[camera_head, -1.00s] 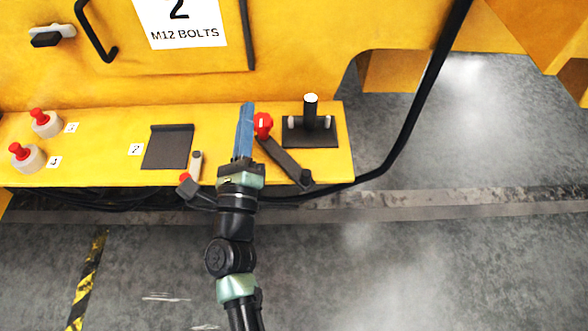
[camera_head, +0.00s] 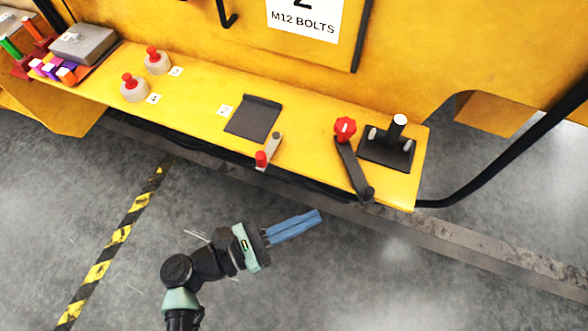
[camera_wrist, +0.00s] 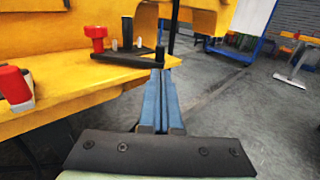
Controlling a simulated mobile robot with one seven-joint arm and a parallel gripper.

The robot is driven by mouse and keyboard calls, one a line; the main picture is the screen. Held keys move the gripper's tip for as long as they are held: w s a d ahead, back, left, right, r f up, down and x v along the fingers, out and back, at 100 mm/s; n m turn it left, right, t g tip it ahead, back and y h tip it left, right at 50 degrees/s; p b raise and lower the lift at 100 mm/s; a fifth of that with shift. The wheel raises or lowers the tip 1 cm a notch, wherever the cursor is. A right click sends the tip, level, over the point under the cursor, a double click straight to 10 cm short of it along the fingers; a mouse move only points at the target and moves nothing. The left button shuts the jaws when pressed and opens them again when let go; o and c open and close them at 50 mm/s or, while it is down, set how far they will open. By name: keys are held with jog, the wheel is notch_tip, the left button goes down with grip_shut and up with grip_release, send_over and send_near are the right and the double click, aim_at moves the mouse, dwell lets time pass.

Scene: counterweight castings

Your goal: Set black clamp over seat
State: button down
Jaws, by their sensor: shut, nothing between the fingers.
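A black arm (camera_head: 355,170) with a red knob (camera_head: 345,127) at its far end lies on the yellow ledge; I take it for the black clamp. Its near end reaches the ledge's front edge. Just right of it is a black base plate (camera_head: 376,152) with an upright white-topped post (camera_head: 397,128) and pale pins, perhaps the seat. In the wrist view the black arm (camera_wrist: 128,60) lies beyond my fingers, partly hiding the plate. My gripper (camera_head: 317,216) is shut and empty, its blue fingers over the floor in front of the ledge, apart from the arm.
Left along the yellow ledge (camera_head: 205,95) are a lever with a red end (camera_head: 262,158), a black plate (camera_head: 253,117), two red-topped round pieces (camera_head: 134,88) and a grey box (camera_head: 84,45). A black cable bends past the ledge's right end. The floor in front is clear.

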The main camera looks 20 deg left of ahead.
aim_at(365, 195)
jog(key=p+x, duration=0.2)
jog(key=x, duration=0.6)
jog(key=shift+r, duration=0.15)
jog(key=shift+w+d, duration=0.45)
jog(key=shift+d, duration=0.15)
